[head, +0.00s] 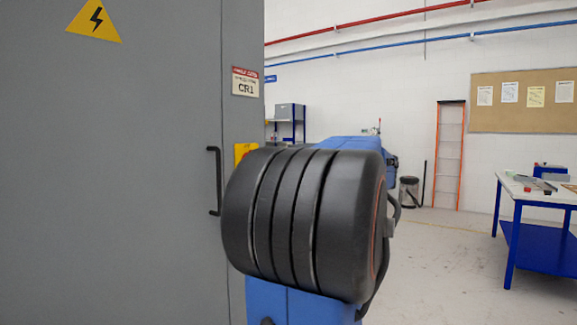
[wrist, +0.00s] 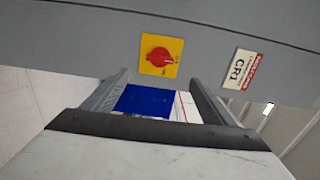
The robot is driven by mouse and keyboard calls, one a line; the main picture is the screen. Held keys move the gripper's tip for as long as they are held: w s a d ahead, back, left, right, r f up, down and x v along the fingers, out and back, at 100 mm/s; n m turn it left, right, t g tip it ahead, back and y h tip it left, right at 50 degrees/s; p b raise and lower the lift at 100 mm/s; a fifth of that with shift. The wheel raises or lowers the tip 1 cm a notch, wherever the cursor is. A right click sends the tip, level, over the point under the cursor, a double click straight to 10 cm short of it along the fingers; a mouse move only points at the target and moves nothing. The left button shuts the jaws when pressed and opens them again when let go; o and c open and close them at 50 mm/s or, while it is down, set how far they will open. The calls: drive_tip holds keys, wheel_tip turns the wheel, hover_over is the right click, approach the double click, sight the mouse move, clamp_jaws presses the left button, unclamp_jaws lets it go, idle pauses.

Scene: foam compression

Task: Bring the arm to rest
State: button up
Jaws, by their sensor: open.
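My gripper (wrist: 162,88) shows in the wrist view with its two grey fingers well apart. I see nothing held between them. Beyond the fingertips is the grey cabinet face (wrist: 60,35), with a red rotary switch (wrist: 160,58) on a yellow plate. The switch appears apart from the fingers, though the exact distance is hard to tell. In the head view my blue and black arm fills the lower middle and hides my gripper. The yellow plate (head: 241,150) shows there only in part, behind my arm.
The grey cabinet (head: 110,180) fills the left, with a black handle (head: 215,180) and a CR1 label (head: 245,82). A blue-framed workbench (head: 540,195) stands at the right. An orange ladder (head: 449,155) and a bin (head: 409,191) stand by the wall. The floor between is clear.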

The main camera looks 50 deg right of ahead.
drive_tip(key=shift+s, duration=0.4)
idle(0.4)
drive_tip(key=w+a+f+n+g+y, duration=0.1)
drive_tip(key=a+f+n+g, duration=0.15)
drive_tip(key=a+f, duration=0.55)
drive_tip(key=w+a+f+n+g+y, duration=0.1)
drive_tip(key=w+a+f+n+g, duration=0.3)
drive_tip(key=a, duration=0.8)
drive_tip(key=s+a+f+g+y, duration=0.1)
drive_tip(key=a+f+g, duration=0.1)
drive_tip(key=a+f, duration=0.65)
drive_tip(key=s+a+f+n+g+h, duration=0.2)
drive_tip(key=s+a+f+n, duration=0.3)
drive_tip(key=s+a+f, duration=0.2)
drive_tip(key=s+a+f+n+g+h, duration=0.2)
drive_tip(key=s+a+f+n, duration=0.3)
drive_tip(key=s+f, duration=0.4)
wheel_tip(320, 180, down, 2)
drive_tip(key=shift+s+a+f+g+h, duration=0.1)
drive_tip(key=shift+s+a+g+h, duration=0.25)
drive_tip(key=shift+a, duration=0.5)
drive_tip(key=shift+n, duration=0.25)
